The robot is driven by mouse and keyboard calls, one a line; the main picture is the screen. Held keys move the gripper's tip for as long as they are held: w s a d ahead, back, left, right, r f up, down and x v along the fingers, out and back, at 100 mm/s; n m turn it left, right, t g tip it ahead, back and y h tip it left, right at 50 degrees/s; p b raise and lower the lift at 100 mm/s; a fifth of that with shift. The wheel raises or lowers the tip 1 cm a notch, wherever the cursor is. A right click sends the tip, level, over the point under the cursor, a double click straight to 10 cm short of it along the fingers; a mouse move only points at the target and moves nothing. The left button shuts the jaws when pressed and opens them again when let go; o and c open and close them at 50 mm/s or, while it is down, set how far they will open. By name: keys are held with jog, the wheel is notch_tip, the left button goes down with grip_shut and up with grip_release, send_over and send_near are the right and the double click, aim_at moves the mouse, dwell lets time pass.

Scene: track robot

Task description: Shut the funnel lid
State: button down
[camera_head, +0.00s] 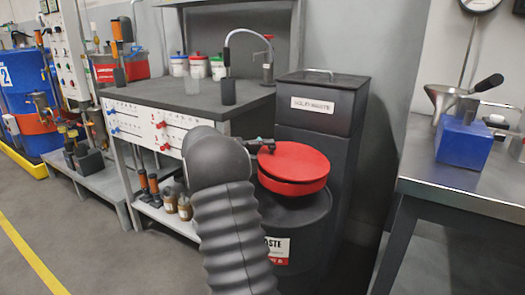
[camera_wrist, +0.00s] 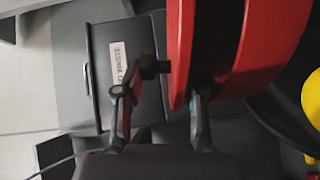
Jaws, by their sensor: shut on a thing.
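The round red funnel lid (camera_head: 296,160) sits above the red funnel rim (camera_head: 290,188) on a dark waste drum (camera_head: 305,225). The lid is slightly raised, with a narrow dark gap at the front. In the wrist view the lid (camera_wrist: 180,45) and the funnel (camera_wrist: 268,45) stand apart with a dark wedge between them. My gripper (camera_head: 258,146) is at the lid's left edge, partly hidden by my arm. In the wrist view my gripper (camera_wrist: 160,100) is shut on the lid, one finger on each side of its edge; the exact contact is partly hidden.
A tall dark bin (camera_head: 320,110) with a white label stands close behind the drum. A grey workbench (camera_head: 190,100) with containers is to the left. A metal table (camera_head: 470,185) with a blue block (camera_head: 463,143) stands to the right. Open floor lies at front left.

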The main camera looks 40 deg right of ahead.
jog(key=c, duration=1)
grip_release()
jog(key=shift+s+d, duration=0.1)
jog(key=shift+s, duration=0.15)
jog(key=shift+o, duration=0.8)
jog(key=shift+s+d, duration=0.15)
jog(key=shift+w+a, duration=0.45)
jog(key=shift+w, duration=0.05)
jog(key=v, duration=1.1)
jog(key=shift+w+a, duration=0.1)
jog(key=shift+a, duration=0.05)
jog(key=s+a+f+n+t+y, duration=0.3)
jog(key=s+a+t+y, duration=0.4)
jog(key=s+a, duration=0.7)
jog(key=s+a+f+n+t+y, duration=0.3)
jog(key=s+a+t+y, duration=0.4)
jog(key=s+a, duration=0.7)
jog(key=a+f, duration=0.1)
jog(key=a, duration=0.4)
jog(key=shift+s+a+n+y, duration=0.25)
jog(key=shift+s+n+y, duration=0.15)
